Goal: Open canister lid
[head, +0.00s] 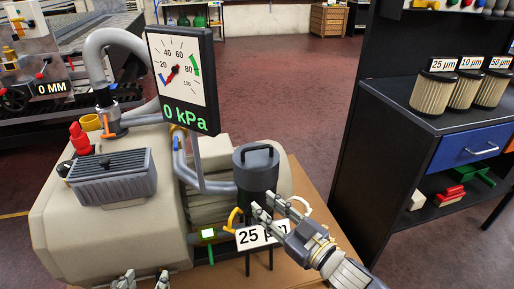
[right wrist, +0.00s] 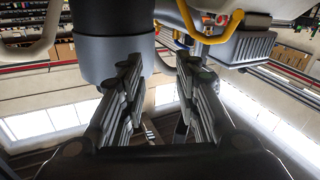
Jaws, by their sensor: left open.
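The dark canister (head: 256,180) stands upright on the vacuum pump, and its lid (head: 255,155) with a bar handle sits on top. My right gripper (head: 268,206) is in front of the canister, fingers apart and empty. My left gripper (head: 143,281) is open at the bottom edge, mostly cut off.
A "25 µm" label (head: 262,236) is partly hidden by my right gripper. A dark cabinet (head: 400,130) with several filters, such as one marked 25 µm (head: 433,95), stands on the right.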

